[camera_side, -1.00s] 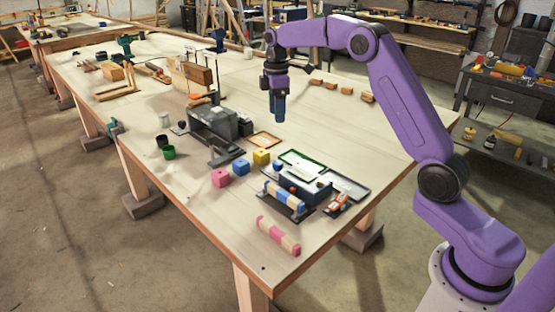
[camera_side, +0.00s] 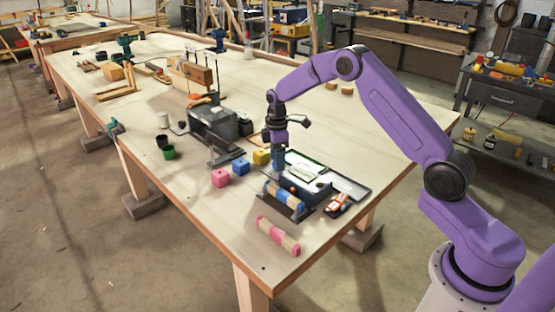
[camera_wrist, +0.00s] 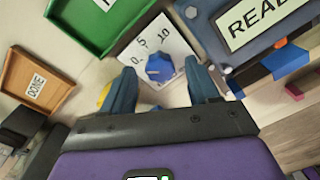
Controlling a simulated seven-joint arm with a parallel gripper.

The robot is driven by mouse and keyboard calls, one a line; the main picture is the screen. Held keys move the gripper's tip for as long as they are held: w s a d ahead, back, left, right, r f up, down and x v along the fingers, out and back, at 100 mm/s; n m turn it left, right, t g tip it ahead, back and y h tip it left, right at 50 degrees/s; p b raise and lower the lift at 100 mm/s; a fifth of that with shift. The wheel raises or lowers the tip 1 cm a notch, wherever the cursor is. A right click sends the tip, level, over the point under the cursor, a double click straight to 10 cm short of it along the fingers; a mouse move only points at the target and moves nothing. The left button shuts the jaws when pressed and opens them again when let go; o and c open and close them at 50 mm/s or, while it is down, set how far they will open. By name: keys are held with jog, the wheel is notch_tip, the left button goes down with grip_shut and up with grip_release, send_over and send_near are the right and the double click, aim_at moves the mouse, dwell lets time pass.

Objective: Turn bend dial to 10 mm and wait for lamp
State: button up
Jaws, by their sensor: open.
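The bend dial is a blue knob (camera_wrist: 158,67) on a white plate (camera_wrist: 182,48) marked 0, 5 and 10, seen in the wrist view. I cannot tell for sure which mark the knob points to. My gripper (camera_wrist: 162,72) is open, pointing at the dial, with one blue finger on each side of the knob; gaps show between the fingers and the knob. In the side view my gripper (camera_side: 277,172) is low over the table and hides the dial. A grey device with a "READ" sign (camera_wrist: 262,20), cut off by the frame, stands beside the dial. I cannot make out a lit lamp.
A green tray (camera_wrist: 76,42) and a brown tray marked DONE (camera_wrist: 14,88) lie near the dial. In the side view, pink (camera_side: 220,178), blue (camera_side: 240,166) and yellow (camera_side: 261,157) cubes stand left of my gripper. A pink striped piece (camera_side: 278,236) lies near the front edge.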

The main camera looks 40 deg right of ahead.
jog(key=shift+f, duration=0.4)
jog(key=shift+c, duration=0.2)
jog(key=c, duration=1)
